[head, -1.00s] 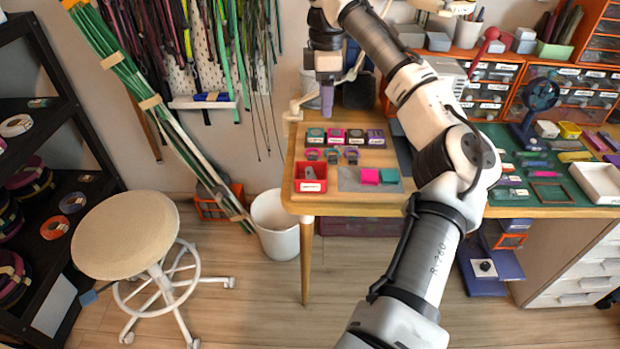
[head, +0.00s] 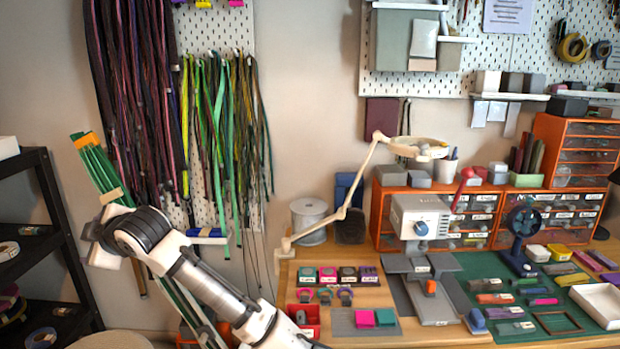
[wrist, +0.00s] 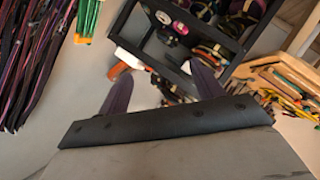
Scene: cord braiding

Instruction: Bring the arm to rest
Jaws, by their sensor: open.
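My gripper (wrist: 162,88) shows in the wrist view with its two dark purple fingers spread apart and nothing between them. It points toward a black shelf (wrist: 180,35) that holds spools and rolls, and it touches nothing that I can see. In the head view my arm is folded over to the left, in front of the hanging cords (head: 215,150). The gripper itself cannot be made out in the head view.
The wooden table (head: 360,292) at the right bears small coloured blocks, a red bin (head: 305,318), a grey and white press (head: 422,235), a magnifier lamp (head: 345,190) and a blue fan (head: 522,225). A black shelf (head: 50,200) stands at the far left. Wall space between cords and table is bare.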

